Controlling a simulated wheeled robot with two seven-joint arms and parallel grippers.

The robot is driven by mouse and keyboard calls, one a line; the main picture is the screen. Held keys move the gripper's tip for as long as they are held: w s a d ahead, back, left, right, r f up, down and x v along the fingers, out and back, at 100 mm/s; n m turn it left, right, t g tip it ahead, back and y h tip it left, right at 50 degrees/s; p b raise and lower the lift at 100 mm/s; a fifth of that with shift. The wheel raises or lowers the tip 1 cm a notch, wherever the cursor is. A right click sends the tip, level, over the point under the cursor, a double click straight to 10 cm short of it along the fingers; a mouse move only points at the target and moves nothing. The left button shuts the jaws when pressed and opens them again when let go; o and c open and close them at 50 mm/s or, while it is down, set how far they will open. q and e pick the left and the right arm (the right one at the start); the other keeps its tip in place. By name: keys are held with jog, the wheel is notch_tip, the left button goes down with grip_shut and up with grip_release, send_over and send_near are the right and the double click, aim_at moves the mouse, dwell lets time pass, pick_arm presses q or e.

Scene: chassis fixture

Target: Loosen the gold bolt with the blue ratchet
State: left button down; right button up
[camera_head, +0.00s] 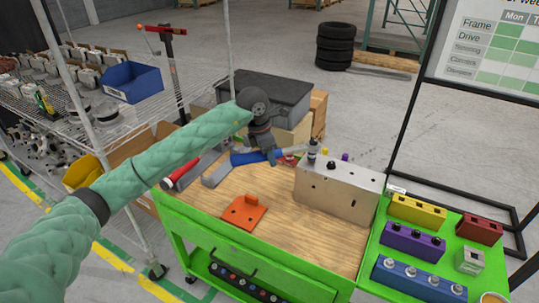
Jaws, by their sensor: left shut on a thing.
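My left arm comes in from the left, and my left gripper (272,158) is shut on the blue ratchet (243,158) above the back of the wooden cart top. The ratchet lies roughly level, its handle to the left and its far end at a dark socket-like piece (311,148) by the back left corner of the metal chassis block (338,192). A small gold bolt (325,152) shows on the block's top, just right of that piece. I cannot tell whether the socket sits on a bolt. My right gripper is out of view.
An orange bracket (243,213) lies on the cart's wood top (285,242). A red-handled tool (180,173) lies at the left edge. Yellow (415,212), purple (413,242) and blue (418,281) bolt holders stand on the green side shelf. A grey case (268,95) stands behind.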

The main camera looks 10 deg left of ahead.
pick_arm(q)
jog(key=shift+b, duration=0.45)
jog(key=shift+s+d+n, duration=0.15)
jog(key=shift+s+n, duration=0.15)
jog(key=shift+s, duration=0.05)
dwell(0.4)
jog(key=shift+s+d+f+n+b, duration=0.2)
jog(key=shift+s+d+n+b, duration=0.35)
jog(key=shift+s+n, duration=0.2)
jog(key=shift+s, duration=0.15)
dwell(0.3)
jog(key=shift+s+d+n+t+b, duration=0.4)
jog(key=shift+s+d+n+b, duration=0.1)
jog(key=shift+s+d+n, duration=0.2)
jog(key=shift+s+d, duration=0.1)
dwell(0.5)
jog(key=shift+s+d+n+y+b, duration=0.3)
jog(key=shift+s+d+n+b, duration=0.15)
jog(key=shift+s+d+n, duration=0.3)
jog(key=shift+w, duration=0.1)
dwell(0.4)
